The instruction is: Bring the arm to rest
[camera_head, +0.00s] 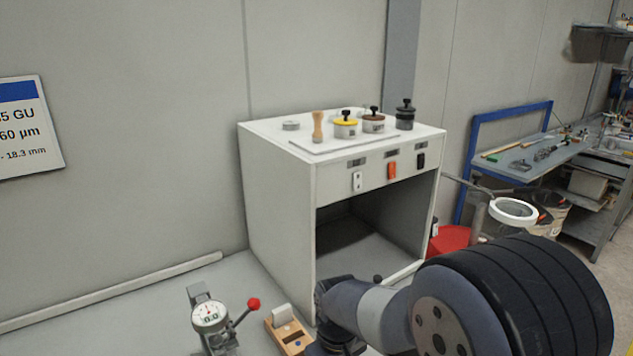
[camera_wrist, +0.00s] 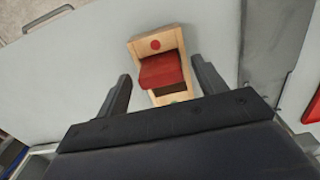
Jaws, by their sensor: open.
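My arm (camera_head: 380,312) reaches in from the lower right of the head view, its big dark joint close to the camera, and bends down past the bottom edge. My gripper (camera_wrist: 160,68) shows in the wrist view, its two dark fingers spread apart with nothing clamped between them. A wooden holder (camera_wrist: 146,47) with a red block (camera_wrist: 161,71) in it lies beyond and between the fingers on a pale surface. It has a red dot at its far end and a green dot at its near end. The head view does not clearly show the fingers.
A white cabinet (camera_head: 277,205) with an open front carries several small pots and a wooden handle. A dial gauge with a red-knobbed lever (camera_head: 210,318) and a wooden block (camera_head: 290,337) stand in front. A blue-framed bench (camera_head: 530,150) is at right.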

